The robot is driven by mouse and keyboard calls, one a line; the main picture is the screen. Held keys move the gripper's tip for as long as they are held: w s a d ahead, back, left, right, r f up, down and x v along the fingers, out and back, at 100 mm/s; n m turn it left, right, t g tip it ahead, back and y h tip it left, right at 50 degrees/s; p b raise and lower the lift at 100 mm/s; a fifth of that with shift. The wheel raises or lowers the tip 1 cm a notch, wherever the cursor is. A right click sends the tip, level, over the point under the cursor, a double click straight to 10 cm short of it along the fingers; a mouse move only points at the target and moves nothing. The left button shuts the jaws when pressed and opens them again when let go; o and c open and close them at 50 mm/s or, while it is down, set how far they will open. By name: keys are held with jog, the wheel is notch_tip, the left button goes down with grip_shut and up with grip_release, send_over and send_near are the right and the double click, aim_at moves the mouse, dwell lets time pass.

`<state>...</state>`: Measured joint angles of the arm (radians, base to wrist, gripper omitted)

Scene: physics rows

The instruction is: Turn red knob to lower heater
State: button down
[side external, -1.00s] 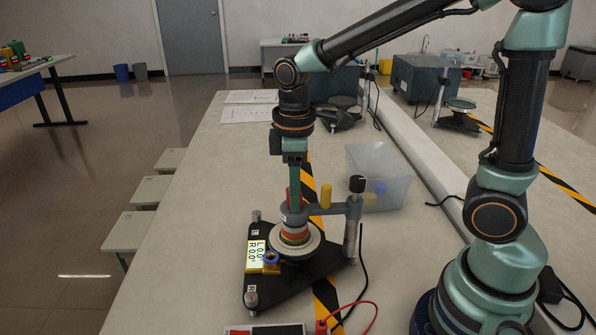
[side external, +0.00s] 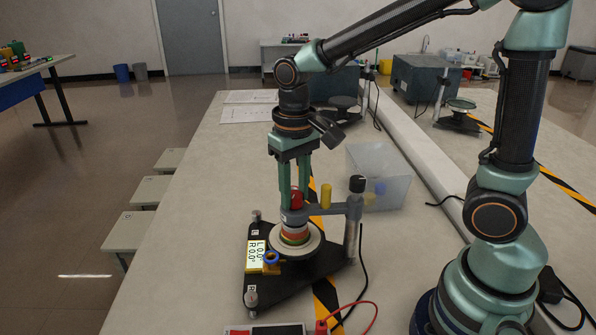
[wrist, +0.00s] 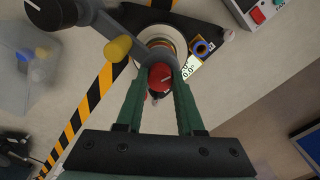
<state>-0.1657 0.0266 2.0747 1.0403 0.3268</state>
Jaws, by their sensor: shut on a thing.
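The red knob (side external: 296,197) stands on top of the grey arm of the black three-footed apparatus, above a stack of coloured rings. My gripper (side external: 294,205) points straight down with its two green fingers on either side of the knob, shut on it. The heater is not clearly identifiable. A lit display (side external: 257,254) on the apparatus shows L and R readings near 0.0°.
A yellow knob (side external: 326,196) and a black knob (side external: 357,184) stand on the same grey arm, close to the right of my fingers. A clear bin (side external: 379,178) is behind them.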

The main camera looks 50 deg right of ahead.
aim_at(296, 194)
jog(key=shift+r+m, duration=0.1)
jog(key=shift+m, duration=0.8)
jog(key=c, duration=0.5)
grip_release()
notch_tip(296, 194, up, 12)
jog(key=shift+d, duration=0.1)
